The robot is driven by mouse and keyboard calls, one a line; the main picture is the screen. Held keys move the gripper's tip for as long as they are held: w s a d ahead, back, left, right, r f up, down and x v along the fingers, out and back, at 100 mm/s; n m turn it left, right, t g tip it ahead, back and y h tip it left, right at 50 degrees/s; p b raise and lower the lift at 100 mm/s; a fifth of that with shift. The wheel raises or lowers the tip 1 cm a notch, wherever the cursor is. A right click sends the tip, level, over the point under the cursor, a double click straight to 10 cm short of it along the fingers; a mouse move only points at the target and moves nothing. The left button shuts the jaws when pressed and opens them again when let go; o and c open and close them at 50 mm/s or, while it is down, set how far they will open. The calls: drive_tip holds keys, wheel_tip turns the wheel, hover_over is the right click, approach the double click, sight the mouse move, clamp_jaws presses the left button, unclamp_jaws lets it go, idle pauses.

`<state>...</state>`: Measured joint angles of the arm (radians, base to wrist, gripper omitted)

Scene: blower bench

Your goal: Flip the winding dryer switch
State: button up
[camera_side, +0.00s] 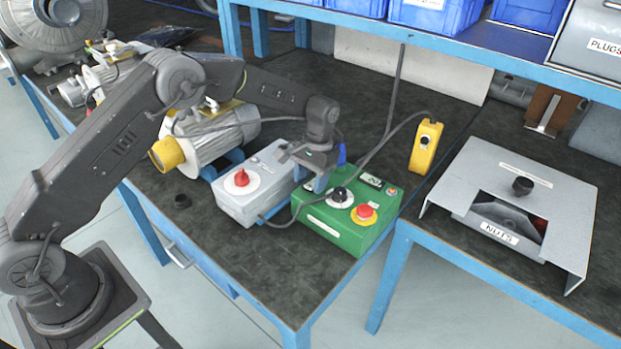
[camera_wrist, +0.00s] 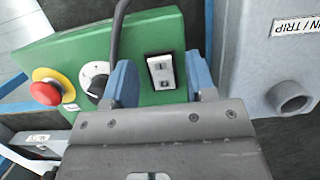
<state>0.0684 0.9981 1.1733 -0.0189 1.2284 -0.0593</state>
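A black knob (camera_wrist: 94,80) is close beside the left finger. A red button (camera_wrist: 47,88) is farther left.
A grey box with a red knob (camera_side: 241,178) stands left of the green box, with a motor (camera_side: 222,135) behind it. A cable (camera_side: 395,95) runs near my gripper. A yellow control box (camera_side: 426,148) is to the right. The bench front (camera_side: 290,285) is clear.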

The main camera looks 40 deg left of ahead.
drive_tip(key=v, duration=1.3)
drive_tip(key=shift+r, duration=0.35)
